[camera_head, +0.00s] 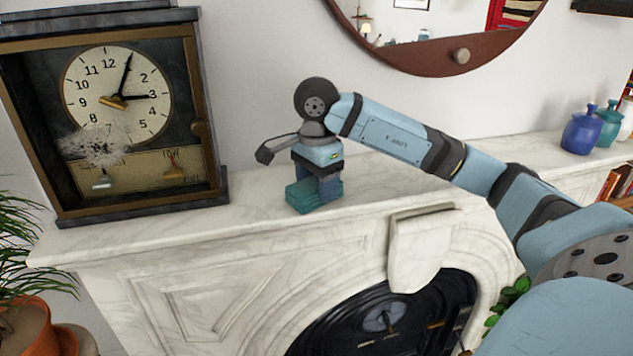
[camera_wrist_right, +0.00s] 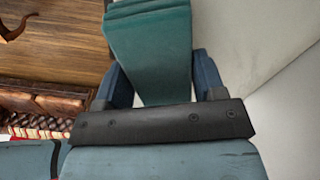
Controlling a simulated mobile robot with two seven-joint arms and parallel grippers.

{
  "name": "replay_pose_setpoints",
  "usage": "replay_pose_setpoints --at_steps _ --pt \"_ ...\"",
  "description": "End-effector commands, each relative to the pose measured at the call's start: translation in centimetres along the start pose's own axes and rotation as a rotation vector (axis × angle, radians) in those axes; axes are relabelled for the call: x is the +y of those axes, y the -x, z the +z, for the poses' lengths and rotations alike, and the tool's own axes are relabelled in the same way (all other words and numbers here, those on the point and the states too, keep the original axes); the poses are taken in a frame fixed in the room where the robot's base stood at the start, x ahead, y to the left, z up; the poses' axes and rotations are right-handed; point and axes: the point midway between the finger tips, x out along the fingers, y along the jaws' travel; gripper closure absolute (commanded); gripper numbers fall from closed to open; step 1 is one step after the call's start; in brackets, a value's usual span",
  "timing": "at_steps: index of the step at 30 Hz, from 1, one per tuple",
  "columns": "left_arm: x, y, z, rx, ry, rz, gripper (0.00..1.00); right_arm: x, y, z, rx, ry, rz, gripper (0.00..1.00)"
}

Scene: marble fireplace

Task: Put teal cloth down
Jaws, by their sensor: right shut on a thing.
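The teal cloth (camera_head: 300,197) is a folded block at the mantel's top, right of the clock. My right gripper (camera_head: 319,186) is shut on it from above, a finger on each side. In the right wrist view the cloth (camera_wrist_right: 152,55) extends away between the two blue fingers (camera_wrist_right: 160,85). I cannot tell whether its underside touches the marble. My left gripper is out of view.
The white marble mantel (camera_head: 250,215) has clear surface around the cloth. A large clock (camera_head: 118,115) stands at the left. Blue and green jars (camera_head: 583,130) stand at the far right. A pale marble keystone (camera_head: 420,250) juts out in front, and a round mirror (camera_head: 440,60) hangs above.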

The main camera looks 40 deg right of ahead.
Motion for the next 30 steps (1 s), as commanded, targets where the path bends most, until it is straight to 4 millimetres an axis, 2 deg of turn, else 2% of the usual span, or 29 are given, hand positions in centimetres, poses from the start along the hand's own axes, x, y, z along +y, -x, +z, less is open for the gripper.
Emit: replay_pose_setpoints --at_steps 5,6,9,17,21,30 --pt "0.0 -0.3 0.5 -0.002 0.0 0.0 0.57 0.0 -0.5 0.0 0.0 0.0 0.0 0.56" --pt "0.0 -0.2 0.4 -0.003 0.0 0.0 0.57 0.0 -0.4 0.0 0.0 0.0 0.0 0.3" --pt "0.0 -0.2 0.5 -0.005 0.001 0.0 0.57 0.0 -0.3 0.0 0.0 0.0 0.001 0.11" --pt "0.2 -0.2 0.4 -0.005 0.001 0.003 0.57 0.0 -0.2 0.0 0.0 0.0 0.001 0.11" --pt "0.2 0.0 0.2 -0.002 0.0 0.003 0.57 -0.1 0.5 0.0 -0.001 0.0 -0.002 0.11" --pt "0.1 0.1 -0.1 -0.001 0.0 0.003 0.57 -0.1 5.5 -0.1 0.0 -0.001 -0.005 0.11"
